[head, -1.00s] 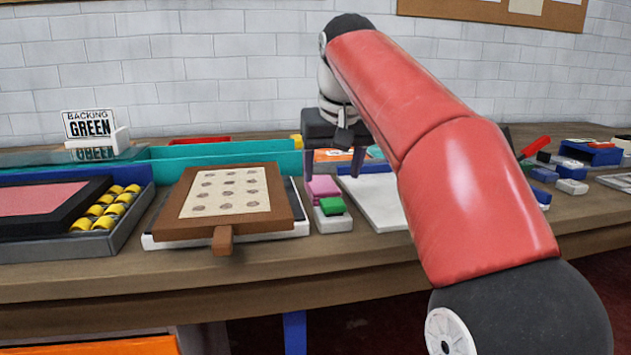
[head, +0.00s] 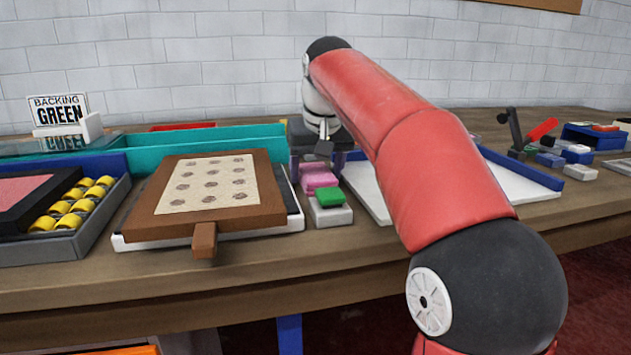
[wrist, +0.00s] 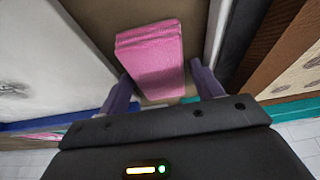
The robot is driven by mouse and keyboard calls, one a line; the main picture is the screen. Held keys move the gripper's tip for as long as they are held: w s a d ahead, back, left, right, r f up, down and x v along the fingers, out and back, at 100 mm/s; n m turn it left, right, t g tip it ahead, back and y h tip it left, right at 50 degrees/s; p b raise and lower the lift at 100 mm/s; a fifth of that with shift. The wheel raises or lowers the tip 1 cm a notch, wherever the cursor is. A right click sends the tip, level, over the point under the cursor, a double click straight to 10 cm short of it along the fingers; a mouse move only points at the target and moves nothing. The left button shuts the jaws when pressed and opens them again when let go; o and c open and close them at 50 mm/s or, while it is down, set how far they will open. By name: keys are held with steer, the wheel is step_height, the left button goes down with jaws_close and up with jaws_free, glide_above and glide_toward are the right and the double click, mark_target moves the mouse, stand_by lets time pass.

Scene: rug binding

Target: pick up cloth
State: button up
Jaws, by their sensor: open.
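The cloth is a folded pink block (head: 318,178) lying on the bench behind a grey block with a green top. It also shows in the wrist view (wrist: 151,58), at the top centre. My gripper (head: 318,165) is lowered at the far side of the cloth, partly hidden by my red arm. In the wrist view my gripper (wrist: 164,85) is open, with one purple finger on each side of the cloth's near end. Whether the fingers touch the cloth I cannot tell.
A brown board with a dotted sheet (head: 215,190) lies close on the left. A white tray (head: 367,190) lies close on the right. The grey block with the green top (head: 330,212) stands in front. A teal bin wall (head: 220,138) runs behind.

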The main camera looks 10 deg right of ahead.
mark_target(316, 172)
steer(key=shift+c, duration=0.3)
steer(key=c, duration=0.7)
step_height(316, 172, up, 8)
steer(key=shift+w+r+p, duration=0.1)
steer(key=shift+p, duration=0.9)
steer(key=shift+r, duration=0.85)
